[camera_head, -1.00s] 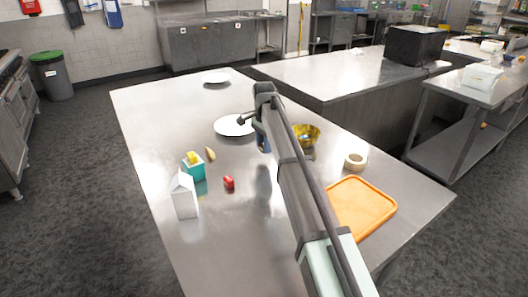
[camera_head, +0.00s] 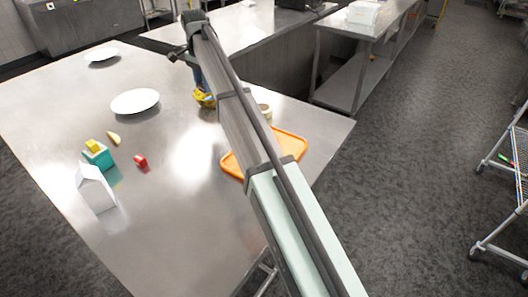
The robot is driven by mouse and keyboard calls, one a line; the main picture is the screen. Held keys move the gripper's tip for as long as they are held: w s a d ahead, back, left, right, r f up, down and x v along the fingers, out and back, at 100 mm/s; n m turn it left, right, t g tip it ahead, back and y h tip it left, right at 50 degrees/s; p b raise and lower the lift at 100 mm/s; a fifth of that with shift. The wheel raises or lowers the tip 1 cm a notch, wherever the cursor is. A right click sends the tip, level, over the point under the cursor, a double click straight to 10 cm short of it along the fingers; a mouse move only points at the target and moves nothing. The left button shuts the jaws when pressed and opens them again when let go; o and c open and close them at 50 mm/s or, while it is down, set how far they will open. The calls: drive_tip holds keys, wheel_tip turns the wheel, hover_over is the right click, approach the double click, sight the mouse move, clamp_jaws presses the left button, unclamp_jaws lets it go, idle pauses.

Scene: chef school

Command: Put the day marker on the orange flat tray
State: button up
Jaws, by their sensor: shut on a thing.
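The orange flat tray (camera_head: 290,144) lies on the near right part of the steel table, partly covered by my arm. My gripper (camera_head: 199,82) is at the far end of my arm, beyond the tray and close to the yellow bowl in the picture. Its fingers are mostly hidden behind the arm, and a dark blue patch shows there. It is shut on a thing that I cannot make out. I cannot pick out the day marker by sight.
A yellow bowl (camera_head: 207,101) and a tape roll (camera_head: 265,110) stand beside my arm, partly hidden. White plates (camera_head: 135,102), a teal box (camera_head: 99,158), a banana-like piece (camera_head: 113,138), a red item (camera_head: 140,161) and a white carton (camera_head: 95,190) are left.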

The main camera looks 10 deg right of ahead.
drive_tip(key=s+d+m, duration=0.2)
drive_tip(key=s+d, duration=1.3)
drive_tip(key=d, duration=0.2)
drive_tip(key=s+f+n, duration=0.1)
drive_tip(key=s+n, duration=0.2)
drive_tip(key=s, duration=0.5)
drive_tip(key=shift+w+d+f, duration=0.15)
drive_tip(key=shift+f, duration=2.45)
drive_tip(key=shift+w+d+f, duration=0.1)
drive_tip(key=shift+d+f, duration=0.05)
drive_tip(key=shift+f, duration=2.45)
drive_tip(key=o, duration=1)
drive_tip(key=shift+f, duration=0.1)
wheel_tip(320, 180, up, 12)
drive_tip(key=shift+r, duration=0.15)
